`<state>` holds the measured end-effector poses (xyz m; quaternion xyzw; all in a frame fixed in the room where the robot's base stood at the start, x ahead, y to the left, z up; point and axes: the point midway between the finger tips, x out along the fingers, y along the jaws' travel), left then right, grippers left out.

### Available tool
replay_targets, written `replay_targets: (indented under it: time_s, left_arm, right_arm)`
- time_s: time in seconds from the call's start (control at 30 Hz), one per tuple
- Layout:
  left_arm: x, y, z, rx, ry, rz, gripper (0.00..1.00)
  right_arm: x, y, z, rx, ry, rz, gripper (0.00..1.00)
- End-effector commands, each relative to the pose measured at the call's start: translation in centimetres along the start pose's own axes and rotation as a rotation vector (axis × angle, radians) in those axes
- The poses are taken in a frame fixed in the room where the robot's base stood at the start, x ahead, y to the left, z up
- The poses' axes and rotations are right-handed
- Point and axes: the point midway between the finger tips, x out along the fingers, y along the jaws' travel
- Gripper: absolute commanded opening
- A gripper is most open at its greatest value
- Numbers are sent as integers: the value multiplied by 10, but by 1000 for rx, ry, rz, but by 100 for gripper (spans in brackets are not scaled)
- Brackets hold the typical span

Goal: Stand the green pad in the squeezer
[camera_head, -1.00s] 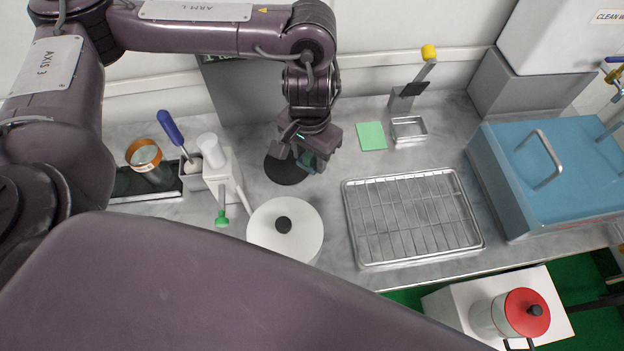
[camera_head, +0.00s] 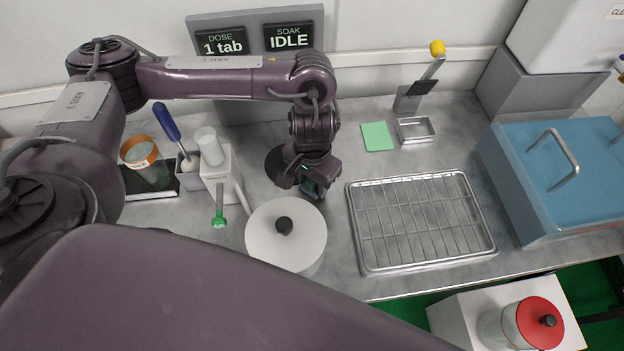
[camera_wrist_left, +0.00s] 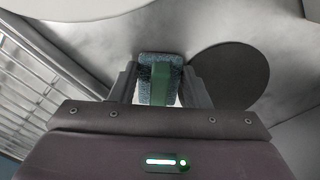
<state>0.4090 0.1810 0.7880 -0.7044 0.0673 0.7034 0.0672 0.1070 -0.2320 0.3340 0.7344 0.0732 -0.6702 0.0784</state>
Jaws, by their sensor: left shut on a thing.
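My left gripper (camera_head: 312,190) is shut on a blue-grey, rough-looking pad with a green band, which I take as the green pad (camera_wrist_left: 160,80). In the left wrist view the pad sits between the two fingers, its band running along its middle. In the head view the pad is mostly hidden by the gripper, close to the white round lid. What looks like the squeezer (camera_head: 407,101) stands at the back, a grey block with a raised yellow-knobbed lever, behind a small open metal frame (camera_head: 415,131). My right gripper is not in view.
A flat light-green square (camera_head: 377,136) lies left of the frame. A wire rack tray (camera_head: 352,232), a blue lidded box (camera_head: 540,185) and a white lid with a black knob (camera_head: 270,245) surround the gripper's area. A dark disc (camera_head: 274,160) lies behind the gripper.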

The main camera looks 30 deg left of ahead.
Motion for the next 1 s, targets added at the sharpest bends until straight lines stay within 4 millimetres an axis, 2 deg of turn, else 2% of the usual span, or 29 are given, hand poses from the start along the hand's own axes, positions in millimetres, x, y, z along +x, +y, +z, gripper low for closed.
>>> replay_targets:
  time_s: [0.07, 0.1, 0.27, 0.6, 0.77, 1.0]
  left_arm:
    - [3, 0, 0, 0, -1, 0, 21]
    - [3, 0, 0, 0, -1, 0, 45]
    - [3, 0, 0, 0, -1, 0, 64]
    - [-2, 0, 0, 0, 1, 0, 64]
    - [-30, 0, -1, 2, 4, -2, 64]
    - [-83, 0, -2, 2, 6, -3, 64]
  right_arm:
    - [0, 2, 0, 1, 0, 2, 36]
    - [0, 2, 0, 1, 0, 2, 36]
    - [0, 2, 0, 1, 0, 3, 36]
    - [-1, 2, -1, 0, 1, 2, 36]
    - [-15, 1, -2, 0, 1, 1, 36]
    - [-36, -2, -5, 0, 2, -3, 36]
